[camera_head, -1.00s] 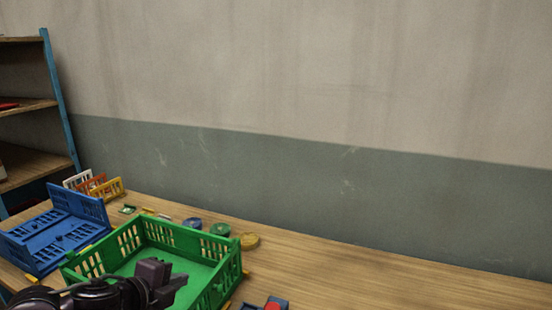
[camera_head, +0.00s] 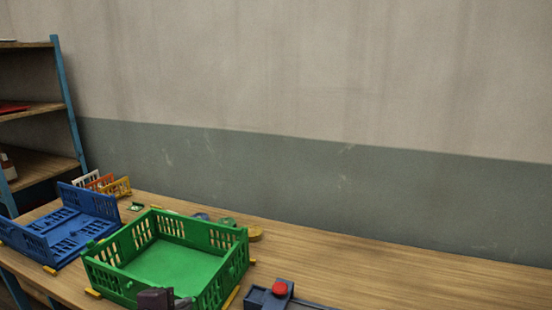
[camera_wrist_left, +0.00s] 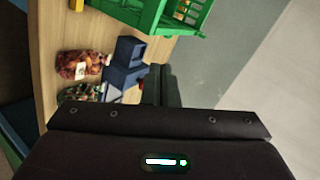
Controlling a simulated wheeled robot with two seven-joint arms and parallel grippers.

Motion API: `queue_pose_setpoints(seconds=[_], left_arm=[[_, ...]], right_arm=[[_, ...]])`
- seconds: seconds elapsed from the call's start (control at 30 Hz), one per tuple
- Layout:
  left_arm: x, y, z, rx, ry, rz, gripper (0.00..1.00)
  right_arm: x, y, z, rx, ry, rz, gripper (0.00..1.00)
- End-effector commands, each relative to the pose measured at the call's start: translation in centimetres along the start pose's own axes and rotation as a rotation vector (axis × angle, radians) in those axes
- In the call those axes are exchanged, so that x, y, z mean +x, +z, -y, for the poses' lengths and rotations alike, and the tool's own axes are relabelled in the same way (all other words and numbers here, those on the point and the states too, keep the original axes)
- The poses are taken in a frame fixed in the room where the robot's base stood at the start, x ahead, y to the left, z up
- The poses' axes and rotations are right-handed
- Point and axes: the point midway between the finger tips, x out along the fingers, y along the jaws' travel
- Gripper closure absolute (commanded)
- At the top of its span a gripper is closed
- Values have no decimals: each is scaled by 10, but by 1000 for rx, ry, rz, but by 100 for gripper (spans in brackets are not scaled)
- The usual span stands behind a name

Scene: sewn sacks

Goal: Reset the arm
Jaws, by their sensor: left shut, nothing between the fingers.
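My left gripper (camera_head: 166,299) shows as a dark shape at the bottom edge of the head view, in front of the near wall of the green crate (camera_head: 168,262). It is shut and empty. Most of the left arm is out of the head view. In the left wrist view the dark gripper body fills the lower part, and the green crate shows at the top (camera_wrist_left: 140,14). My right gripper is not in view.
A blue device with a red button (camera_head: 279,288) stands at front right. The left wrist view shows two filled sacks (camera_wrist_left: 80,65) (camera_wrist_left: 88,92). The wooden table's right side (camera_head: 400,274) is clear.

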Motion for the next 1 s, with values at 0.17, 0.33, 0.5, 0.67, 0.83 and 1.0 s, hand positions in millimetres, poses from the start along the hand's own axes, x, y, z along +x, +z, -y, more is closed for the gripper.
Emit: queue_pose_setpoints(seconds=[0.17, 0.33, 0.5, 0.67, 0.83, 1.0], left_arm=[[-4, -6, -34, -241, 24, 76, 100], [-19, -2, -80, -554, 91, 214, 100], [-46, 4, -133, -868, 196, 390, 100], [-74, 6, -177, -1106, 300, 545, 100], [-107, 1, -218, -1322, 416, 700, 100], [-76, 11, -252, -1322, 435, 723, 100]], right_arm=[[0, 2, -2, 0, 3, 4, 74], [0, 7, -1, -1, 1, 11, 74], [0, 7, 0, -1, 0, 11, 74], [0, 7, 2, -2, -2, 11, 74], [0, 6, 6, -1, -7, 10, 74], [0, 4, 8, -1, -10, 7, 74]])
